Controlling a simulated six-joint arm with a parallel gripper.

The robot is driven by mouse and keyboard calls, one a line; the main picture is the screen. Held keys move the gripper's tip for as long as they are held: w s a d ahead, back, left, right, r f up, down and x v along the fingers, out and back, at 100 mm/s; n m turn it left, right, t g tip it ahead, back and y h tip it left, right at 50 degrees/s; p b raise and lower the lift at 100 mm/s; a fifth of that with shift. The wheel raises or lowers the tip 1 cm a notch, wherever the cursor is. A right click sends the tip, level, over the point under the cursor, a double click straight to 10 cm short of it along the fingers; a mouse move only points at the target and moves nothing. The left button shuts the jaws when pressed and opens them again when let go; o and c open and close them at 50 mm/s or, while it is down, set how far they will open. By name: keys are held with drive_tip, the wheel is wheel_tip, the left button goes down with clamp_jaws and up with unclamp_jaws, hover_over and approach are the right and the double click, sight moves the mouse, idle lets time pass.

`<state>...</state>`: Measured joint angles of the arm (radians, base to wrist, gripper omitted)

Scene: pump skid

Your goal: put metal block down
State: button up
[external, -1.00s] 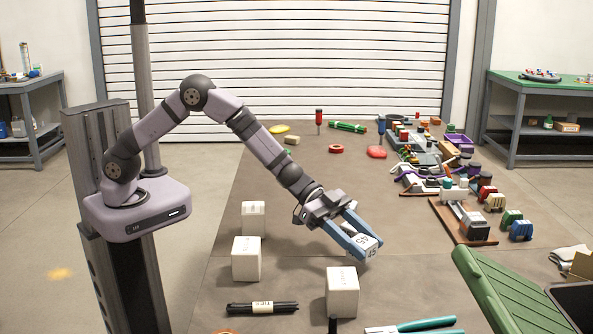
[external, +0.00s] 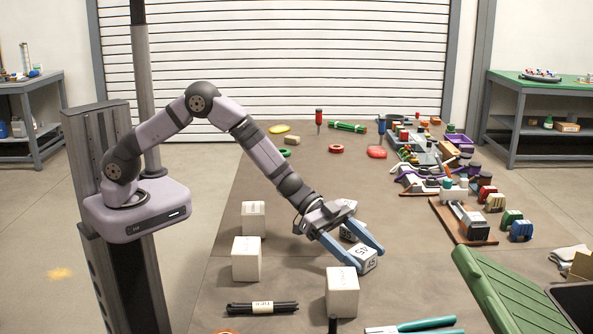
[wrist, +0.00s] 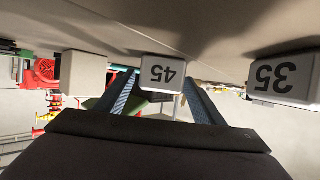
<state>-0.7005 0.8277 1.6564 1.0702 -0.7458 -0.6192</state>
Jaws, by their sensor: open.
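A metal block marked 45 (external: 364,259) rests on the brown table between the fingertips of my gripper (external: 364,260). In the wrist view the same block (wrist: 162,73) shows its number upside down, with a blue finger on each side. My gripper is open around it.
White blocks stand to the left (external: 253,219), (external: 246,259) and in front (external: 342,292) of my gripper. A black bundle (external: 262,307) and teal-handled pliers (external: 426,324) lie at the front. A green ramp-like piece (external: 505,290) is at right.

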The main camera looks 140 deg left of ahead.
drive_tip(key=shift+r, duration=0.15)
drive_tip(key=shift+s+r, duration=0.1)
drive_tip(key=shift+s, duration=0.05)
drive_tip(key=shift+v, duration=3.6)
drive_tip(key=shift+w+d+r, duration=0.25)
drive_tip(key=shift+d+r, duration=0.05)
drive_tip(key=shift+r, duration=0.05)
drive_tip(key=w+d+r+g+y+p, duration=0.25)
drive_tip(key=d+r, duration=0.25)
drive_tip(key=d, duration=0.3)
drive_tip(key=s+d+r+g+h+p, duration=0.1)
drive_tip(key=s+d+g+p, duration=0.35)
drive_tip(key=d, duration=0.85)
drive_tip(key=s+d+g+p, duration=0.1)
drive_tip(key=s+d+g, duration=0.2)
drive_tip(key=s, duration=1)
drive_tip(key=s+d+f+g+h+p, duration=0.1)
drive_tip(key=s+d, duration=0.4)
drive_tip(key=s, duration=0.9)
drive_tip(key=g+p, duration=0.1)
drive_tip(key=g, duration=0.1)
drive_tip(key=shift+s+g, duration=0.3)
